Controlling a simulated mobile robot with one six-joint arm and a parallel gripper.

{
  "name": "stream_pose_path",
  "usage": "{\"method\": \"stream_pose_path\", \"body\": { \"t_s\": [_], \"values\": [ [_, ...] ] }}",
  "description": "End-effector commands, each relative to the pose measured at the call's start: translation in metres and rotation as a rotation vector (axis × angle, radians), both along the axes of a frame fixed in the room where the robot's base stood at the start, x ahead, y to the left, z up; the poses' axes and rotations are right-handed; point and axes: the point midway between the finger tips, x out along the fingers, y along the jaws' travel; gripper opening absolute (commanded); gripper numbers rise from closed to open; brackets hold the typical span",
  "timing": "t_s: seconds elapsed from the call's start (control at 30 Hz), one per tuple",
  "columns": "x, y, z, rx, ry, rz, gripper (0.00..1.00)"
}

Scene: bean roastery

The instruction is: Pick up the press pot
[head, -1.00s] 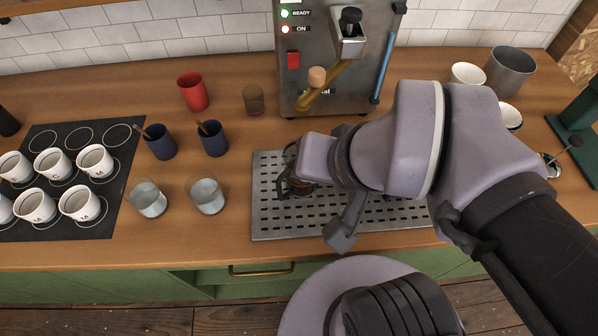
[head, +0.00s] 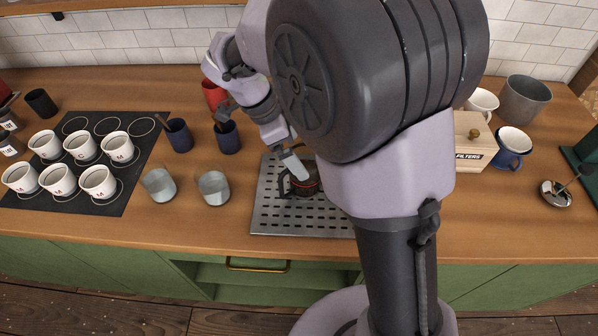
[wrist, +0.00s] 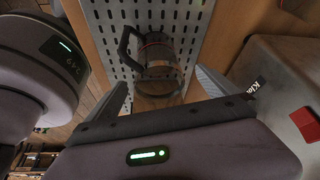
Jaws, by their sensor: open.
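The press pot (head: 307,185) stands on the perforated metal tray (head: 275,218). In the head view my arm hides part of it, and its dark handle is on the left. In the wrist view the press pot (wrist: 160,62) is a clear glass vessel with a red ring and a black handle at its left. My gripper (wrist: 161,80) is open, its two fingers spread to either side of the pot's near end in that view. In the head view my gripper (head: 298,168) is just above and behind the pot. I cannot tell whether a finger touches it.
Two glass cups (head: 213,188) and two blue cups (head: 228,137) stand left of the tray. White cups sit on a black mat (head: 110,205). A filters box (head: 474,140), a blue mug (head: 511,148) and a metal disc with a rod (head: 555,195) are at right.

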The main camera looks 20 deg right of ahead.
Motion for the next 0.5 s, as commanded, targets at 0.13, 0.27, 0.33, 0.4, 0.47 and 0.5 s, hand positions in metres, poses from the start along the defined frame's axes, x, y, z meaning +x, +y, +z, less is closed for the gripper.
{"method": "stream_pose_path", "body": {
  "t_s": [0.13,0.27,0.33,0.4,0.47,0.5],
  "values": [
    [-0.001,-0.010,-0.026,0.001,0.000,0.000,0.99],
    [-0.002,-0.014,-0.035,0.001,0.000,0.000,0.99],
    [-0.003,-0.018,-0.046,0.001,0.000,0.000,0.99],
    [-0.004,-0.024,-0.060,0.002,0.000,-0.001,0.99],
    [-0.005,-0.029,-0.072,0.001,0.001,-0.002,0.99],
    [-0.005,-0.031,-0.076,0.002,0.001,0.001,0.99]
  ]
}}
